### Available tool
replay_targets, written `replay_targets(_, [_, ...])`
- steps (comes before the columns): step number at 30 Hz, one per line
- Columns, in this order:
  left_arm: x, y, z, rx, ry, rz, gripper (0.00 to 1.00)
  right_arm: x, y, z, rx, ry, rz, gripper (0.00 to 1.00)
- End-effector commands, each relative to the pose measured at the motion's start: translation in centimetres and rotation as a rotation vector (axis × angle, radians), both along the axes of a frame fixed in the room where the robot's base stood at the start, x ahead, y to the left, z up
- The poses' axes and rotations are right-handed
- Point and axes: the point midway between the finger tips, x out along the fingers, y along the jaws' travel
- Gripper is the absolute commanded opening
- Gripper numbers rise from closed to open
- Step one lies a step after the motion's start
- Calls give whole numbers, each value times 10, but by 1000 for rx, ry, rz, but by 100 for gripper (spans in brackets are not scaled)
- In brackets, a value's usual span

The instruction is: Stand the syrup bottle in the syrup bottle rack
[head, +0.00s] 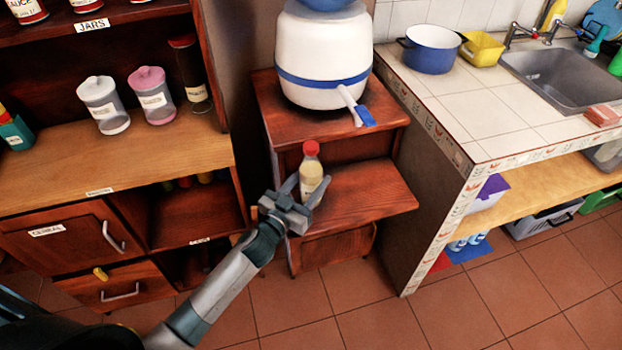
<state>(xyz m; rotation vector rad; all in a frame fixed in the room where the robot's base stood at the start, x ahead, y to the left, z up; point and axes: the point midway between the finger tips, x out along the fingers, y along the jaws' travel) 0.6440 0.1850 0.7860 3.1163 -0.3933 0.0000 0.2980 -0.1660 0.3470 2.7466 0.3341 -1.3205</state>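A small bottle (311,176) with a red cap and pale yellow contents is upright over the left part of the wooden stand's lower shelf; I take it as the syrup bottle. My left gripper (308,190) reaches it from the lower left, with one finger on each side of it. The bottle's lower part is partly hidden by the gripper. I cannot tell if the fingers press on it, or if its base touches the shelf. I cannot make out for certain which thing is the syrup bottle rack. My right gripper is not in view.
The stand's lower shelf (370,190) is bare to the right. A white dispenser with a blue band (322,55) stands above it. At left is a wooden cabinet (60,178) with jars and an open lower compartment (195,217). A tiled counter (480,110) is at right.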

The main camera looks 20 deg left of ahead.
Motion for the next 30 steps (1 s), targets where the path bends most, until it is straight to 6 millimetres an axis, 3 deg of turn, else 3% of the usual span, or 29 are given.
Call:
replay_targets(1, [0, 0, 0, 0, 0, 0, 26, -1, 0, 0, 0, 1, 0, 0])
replay_targets(3, [0, 0, 0, 0, 0, 0, 11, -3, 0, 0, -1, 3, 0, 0])
replay_targets(5, [0, 0, 2, -1, -3, -1, 6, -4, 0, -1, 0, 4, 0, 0])
replay_targets(17, [1, 0, 13, 2, -5, -1, 6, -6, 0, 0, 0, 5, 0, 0])
replay_targets(24, [0, -1, 47, 1, -7, -3, 6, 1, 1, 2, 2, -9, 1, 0])
replay_targets(30, [-16, -38, 66, -5, -5, -3, 6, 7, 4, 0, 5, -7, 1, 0])
